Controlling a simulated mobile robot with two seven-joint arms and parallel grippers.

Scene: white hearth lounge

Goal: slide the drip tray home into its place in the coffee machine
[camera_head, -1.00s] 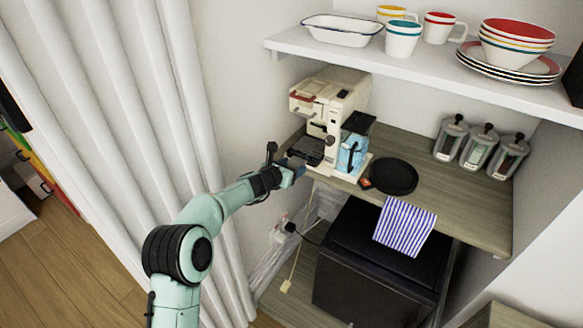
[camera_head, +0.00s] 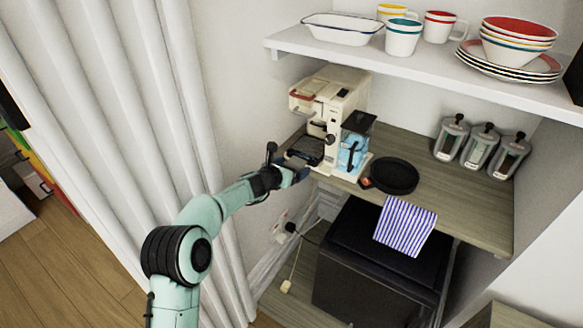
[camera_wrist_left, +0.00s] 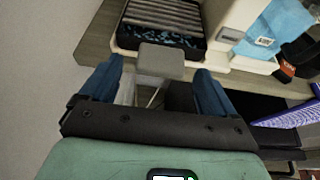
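The cream coffee machine (camera_head: 335,95) stands at the left end of the wooden counter. The black drip tray (camera_head: 304,150) lies low at the machine's front, under the spout. In the left wrist view the tray (camera_wrist_left: 165,38) shows grey slats, with pale machine base along its sides, and a grey front tab (camera_wrist_left: 161,60) sticks out. I cannot tell how deep the tray sits. My left gripper (camera_head: 303,176) is just in front of the tray. In the left wrist view its blue fingers (camera_wrist_left: 158,80) are spread, either side of the tab, with gaps. My right gripper is out of view.
A blue container (camera_head: 352,152) sits on the machine's right side. A round black tray (camera_head: 394,176) and a striped cloth (camera_head: 405,227) lie further right. Three canisters (camera_head: 479,147) stand at the back. A shelf (camera_head: 400,62) with crockery hangs above. A curtain (camera_head: 150,90) is at left.

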